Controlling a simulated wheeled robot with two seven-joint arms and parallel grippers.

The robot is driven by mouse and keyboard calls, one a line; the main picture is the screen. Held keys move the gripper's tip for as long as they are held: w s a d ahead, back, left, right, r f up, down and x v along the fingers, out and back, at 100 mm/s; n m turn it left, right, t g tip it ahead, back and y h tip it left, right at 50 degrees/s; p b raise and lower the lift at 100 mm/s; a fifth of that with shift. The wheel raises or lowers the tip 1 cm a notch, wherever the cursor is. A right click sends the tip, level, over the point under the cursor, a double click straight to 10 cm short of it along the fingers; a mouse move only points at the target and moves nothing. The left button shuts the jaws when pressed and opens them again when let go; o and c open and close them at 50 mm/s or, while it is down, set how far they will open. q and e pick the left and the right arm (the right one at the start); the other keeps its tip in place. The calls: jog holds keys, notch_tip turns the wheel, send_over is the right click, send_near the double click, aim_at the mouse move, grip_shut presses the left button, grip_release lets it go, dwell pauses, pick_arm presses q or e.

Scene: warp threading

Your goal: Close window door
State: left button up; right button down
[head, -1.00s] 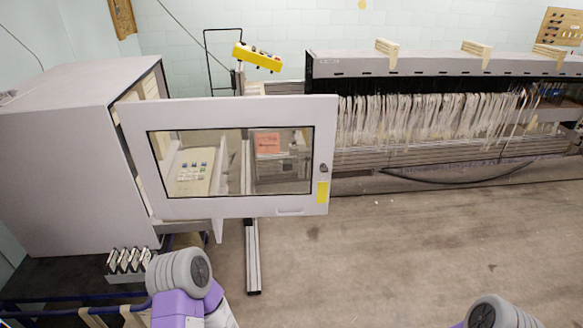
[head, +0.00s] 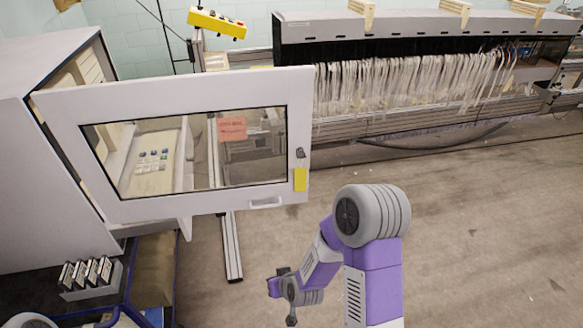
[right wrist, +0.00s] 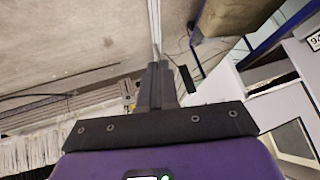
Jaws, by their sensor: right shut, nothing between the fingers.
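The window door (head: 180,98) is a pale framed panel with a clear pane, standing open from the grey cabinet (head: 30,150) at the left of the head view. Its free right edge carries a dark latch (head: 300,153), a yellow label (head: 300,180) and a recessed grip (head: 266,203) below. My right gripper (head: 291,318) is low in the head view, below the door and apart from it. In the right wrist view its fingers (right wrist: 157,75) are together and empty. My left gripper is out of view.
A long machine with hanging threads (head: 410,85) stands behind on the right. A yellow control box (head: 217,23) hangs above the door. A rack of dark cartridges (head: 88,277) sits below the cabinet. A metal floor rail (head: 231,250) runs beneath the door. Floor at right is clear.

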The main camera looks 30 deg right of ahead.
aim_at(299, 163)
jog(key=w+d+r+m+t+h+b, duration=0.1)
jog(key=w+d+r+t+h+b, duration=0.3)
jog(key=r, duration=0.9)
jog(key=d+r+m+t+h+p, duration=0.1)
jog(key=d+r+t+h, duration=0.2)
jog(key=d+r+t, duration=0.7)
pick_arm(q)
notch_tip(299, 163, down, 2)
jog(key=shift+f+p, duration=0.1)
jog(key=shift+p, duration=0.75)
pick_arm(e)
jog(key=w+r+g, duration=0.1)
jog(key=w, duration=0.3)
jog(key=w+d+r+g, duration=0.1)
jog(key=w+g, duration=0.1)
jog(key=w, duration=0.3)
jog(key=w+d+r+g, duration=0.1)
jog(key=w, duration=0.3)
jog(key=shift+w+d, duration=0.15)
jog(key=shift+d, duration=0.05)
